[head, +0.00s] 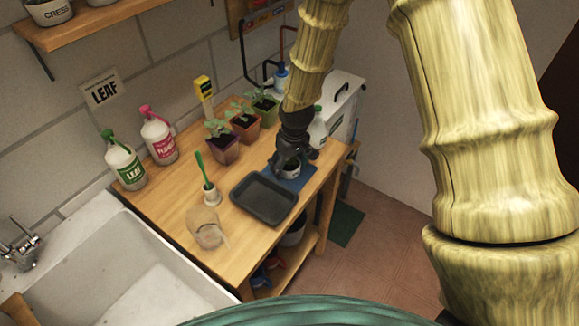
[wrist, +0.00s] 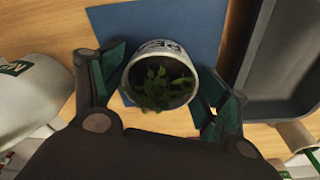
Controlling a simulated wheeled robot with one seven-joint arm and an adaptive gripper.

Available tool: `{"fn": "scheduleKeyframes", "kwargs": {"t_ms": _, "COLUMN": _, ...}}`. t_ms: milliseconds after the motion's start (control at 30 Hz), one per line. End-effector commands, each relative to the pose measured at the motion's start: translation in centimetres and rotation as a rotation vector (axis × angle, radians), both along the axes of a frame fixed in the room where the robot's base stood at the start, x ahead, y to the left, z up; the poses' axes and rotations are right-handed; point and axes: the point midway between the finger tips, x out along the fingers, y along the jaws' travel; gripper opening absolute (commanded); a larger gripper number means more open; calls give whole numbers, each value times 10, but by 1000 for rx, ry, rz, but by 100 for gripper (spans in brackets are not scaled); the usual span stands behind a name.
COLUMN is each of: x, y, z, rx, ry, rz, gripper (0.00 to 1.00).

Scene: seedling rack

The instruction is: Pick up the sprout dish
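The sprout dish (wrist: 160,78) is a white round pot with dark lettering, partly cut off, and green sprouts in dark soil. In the wrist view it sits between my gripper's fingers. In the head view the dish (head: 291,173) stands on a blue mat (head: 301,183) at the bench's right end, partly covered by my gripper (head: 290,158). My gripper (wrist: 165,72) is open around the dish. The left finger is very close to its wall, and whether it touches I cannot tell. A gap shows at the right finger.
A dark tray (head: 264,201) lies left of the dish. Potted seedlings (head: 245,128) stand behind it, and a white spray bottle (head: 318,130) is close by.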

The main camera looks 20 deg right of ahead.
Motion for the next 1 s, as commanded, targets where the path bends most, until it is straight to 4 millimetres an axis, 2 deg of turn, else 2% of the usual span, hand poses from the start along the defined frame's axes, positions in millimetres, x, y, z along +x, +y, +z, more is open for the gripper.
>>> {"fn": "scheduleKeyframes", "kwargs": {"t_ms": 33, "x": 0, "y": 0, "z": 0, "rx": 0, "ry": 0, "rz": 0, "gripper": 57}}
{"fn": "scheduleKeyframes", "kwargs": {"t_ms": 167, "x": 0, "y": 0, "z": 0, "rx": 0, "ry": 0, "rz": 0, "gripper": 35}}
{"fn": "scheduleKeyframes", "kwargs": {"t_ms": 233, "x": 0, "y": 0, "z": 0, "rx": 0, "ry": 0, "rz": 0, "gripper": 35}}
{"fn": "scheduleKeyframes", "kwargs": {"t_ms": 267, "x": 0, "y": 0, "z": 0, "rx": 0, "ry": 0, "rz": 0, "gripper": 31}}
{"fn": "scheduleKeyframes", "kwargs": {"t_ms": 467, "x": 0, "y": 0, "z": 1, "rx": 0, "ry": -1, "rz": 0, "gripper": 31}}
{"fn": "scheduleKeyframes", "kwargs": {"t_ms": 633, "x": 1, "y": 0, "z": 10, "rx": 1, "ry": -3, "rz": 0, "gripper": 31}}
{"fn": "scheduleKeyframes", "kwargs": {"t_ms": 1000, "x": 2, "y": 0, "z": 61, "rx": 1, "ry": -5, "rz": -1, "gripper": 31}}
